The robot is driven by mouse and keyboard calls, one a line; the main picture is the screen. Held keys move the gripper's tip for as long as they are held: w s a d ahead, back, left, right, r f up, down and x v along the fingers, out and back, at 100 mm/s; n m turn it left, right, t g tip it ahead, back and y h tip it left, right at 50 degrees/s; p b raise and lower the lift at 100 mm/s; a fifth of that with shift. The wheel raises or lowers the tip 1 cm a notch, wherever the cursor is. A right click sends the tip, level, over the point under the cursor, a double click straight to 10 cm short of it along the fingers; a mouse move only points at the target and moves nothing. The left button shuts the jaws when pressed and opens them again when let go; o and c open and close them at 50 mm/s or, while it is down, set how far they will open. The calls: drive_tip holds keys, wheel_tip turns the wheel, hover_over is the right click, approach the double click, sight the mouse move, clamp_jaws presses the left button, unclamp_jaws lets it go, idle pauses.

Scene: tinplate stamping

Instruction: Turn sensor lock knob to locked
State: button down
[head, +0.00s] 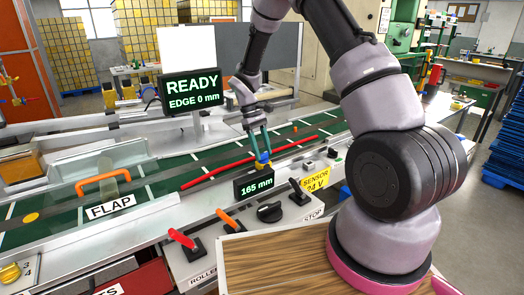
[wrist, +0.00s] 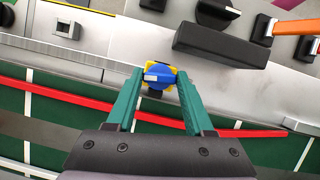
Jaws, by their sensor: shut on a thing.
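The knob is blue on a yellow plate (wrist: 177,67), and I take it to be the sensor lock knob (wrist: 160,76). A white mark on it points left in the wrist view. In the head view the knob (head: 263,157) sits at the conveyor's near rail, just behind the "165 mm" display. My gripper (wrist: 159,78) comes down over the knob with one green finger on each side, shut on it. In the head view my gripper (head: 262,151) partly covers the knob. No locked or unlocked lettering is readable.
The "165 mm" display (head: 254,186) stands close by the knob. A black rotary knob (head: 269,212) and orange and red-handled levers are on the near panel. A red rod (head: 240,165) runs along the green belt. The screen (head: 193,91) reads "READY, EDGE 0 mm".

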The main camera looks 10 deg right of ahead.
drive_tip(key=shift+w+m+y, duration=0.1)
drive_tip(key=shift+m+y, duration=0.2)
drive_tip(key=shift+m, duration=0.5)
drive_tip(key=shift+c, duration=1.4)
unclamp_jaws()
drive_tip(key=v, duration=1)
drive_tip(key=shift+w+r, duration=0.2)
drive_tip(key=shift+r, duration=0.15)
